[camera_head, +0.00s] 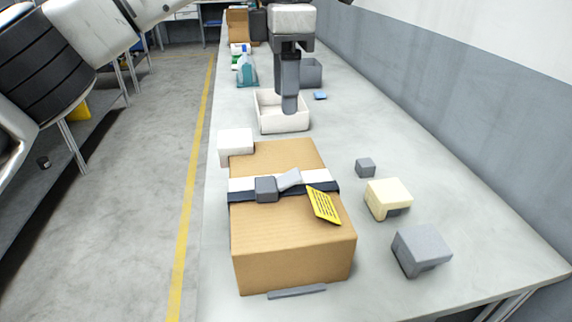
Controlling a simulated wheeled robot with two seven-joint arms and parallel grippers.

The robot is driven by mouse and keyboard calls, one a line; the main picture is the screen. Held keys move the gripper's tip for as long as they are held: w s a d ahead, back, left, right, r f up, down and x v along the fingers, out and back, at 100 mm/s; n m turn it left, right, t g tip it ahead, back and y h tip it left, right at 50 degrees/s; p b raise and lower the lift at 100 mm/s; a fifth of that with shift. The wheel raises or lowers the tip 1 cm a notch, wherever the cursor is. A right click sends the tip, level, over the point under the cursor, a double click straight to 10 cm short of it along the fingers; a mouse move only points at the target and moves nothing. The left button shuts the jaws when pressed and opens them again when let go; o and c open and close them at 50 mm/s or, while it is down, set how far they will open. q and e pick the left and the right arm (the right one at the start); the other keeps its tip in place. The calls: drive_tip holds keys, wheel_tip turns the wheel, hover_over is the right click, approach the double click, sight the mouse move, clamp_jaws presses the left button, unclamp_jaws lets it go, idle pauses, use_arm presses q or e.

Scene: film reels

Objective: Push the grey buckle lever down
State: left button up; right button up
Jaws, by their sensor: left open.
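A cardboard box (290,240) lies on the long table, with a dark strap (240,195) and a white band (240,184) across its top. A dark grey buckle (265,190) sits on the strap. A lighter grey lever (289,179) stands tilted up at the buckle's right side. My left gripper (290,104) points down beyond the box, over a white open tray (282,126). It is apart from the lever and looks empty; its fingers overlap in this view. My right gripper is not in view.
A yellow label (324,205) lies on the box top. A white block (236,142) is at its far left corner. A small grey cube (365,167), a cream block (388,197) and a grey block (421,249) stand to the right. A grey strip (297,291) lies in front.

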sight(286, 178)
use_arm(q)
wheel_tip(286, 178, down, 15)
drive_tip(key=shift+s+p, duration=0.1)
drive_tip(key=shift+p, duration=0.3)
drive_tip(key=shift+d, duration=0.1)
drive_tip(key=c, duration=1)
